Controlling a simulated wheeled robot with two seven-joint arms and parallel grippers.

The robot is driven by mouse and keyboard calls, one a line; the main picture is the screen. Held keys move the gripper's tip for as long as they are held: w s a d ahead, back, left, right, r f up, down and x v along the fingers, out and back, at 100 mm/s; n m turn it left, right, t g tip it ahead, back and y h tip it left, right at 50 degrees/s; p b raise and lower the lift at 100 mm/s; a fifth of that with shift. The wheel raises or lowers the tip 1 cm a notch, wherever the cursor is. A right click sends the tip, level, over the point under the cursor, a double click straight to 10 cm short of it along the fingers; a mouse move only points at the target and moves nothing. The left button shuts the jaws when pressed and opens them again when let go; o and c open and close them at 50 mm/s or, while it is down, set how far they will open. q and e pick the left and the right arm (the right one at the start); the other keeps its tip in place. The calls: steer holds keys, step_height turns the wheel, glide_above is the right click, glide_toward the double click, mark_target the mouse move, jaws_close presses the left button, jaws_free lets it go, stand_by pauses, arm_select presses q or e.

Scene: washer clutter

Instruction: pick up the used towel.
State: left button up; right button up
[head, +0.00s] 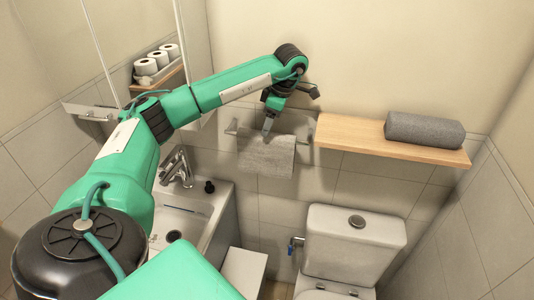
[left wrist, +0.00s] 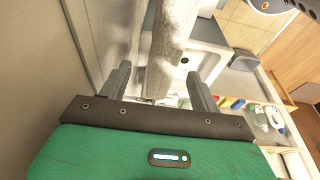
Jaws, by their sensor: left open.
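A grey towel (head: 266,157) hangs over a wall rail in the head view, left of the wooden shelf. My left gripper (head: 268,126) is at the towel's top edge, pointing down at it. In the left wrist view the towel (left wrist: 174,40) hangs between the two open fingers of the left gripper (left wrist: 158,78). There seems to be space on either side of it. Whether a finger touches the cloth cannot be told. A second grey towel, rolled up (head: 424,131), lies on the shelf. My right gripper is not in view.
The wooden shelf (head: 350,137) juts from the wall right of the rail. Below it stands the toilet (head: 352,244). A sink (head: 183,222) with a tap (head: 177,166) is at lower left. A mirror cabinet with several paper rolls (head: 158,58) is behind my arm.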

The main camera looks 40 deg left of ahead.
mark_target(265, 143)
arm_select(q)
steer(key=shift+s+a+f+p, duration=0.15)
steer(key=shift+f+p, duration=0.25)
steer(key=shift+f, duration=0.2)
steer(key=shift+a+f, duration=0.1)
steer(key=shift+f, duration=0.55)
steer(key=shift+s+f+p, duration=0.15)
steer(key=shift+f+p, duration=0.25)
steer(key=shift+p, duration=0.2)
steer(key=p+x, duration=0.1)
steer(key=x, duration=0.1)
steer(key=p+x, duration=0.1)
steer(key=x, duration=0.1)
steer(key=shift+d+p, duration=0.3)
steer(key=shift+d, duration=0.1)
steer(key=shift+a+f, duration=0.1)
steer(key=shift+f, duration=0.3)
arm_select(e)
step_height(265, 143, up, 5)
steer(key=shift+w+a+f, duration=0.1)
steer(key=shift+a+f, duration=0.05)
arm_select(q)
steer(key=shift+c, duration=0.4)
steer(key=c, duration=1.1)
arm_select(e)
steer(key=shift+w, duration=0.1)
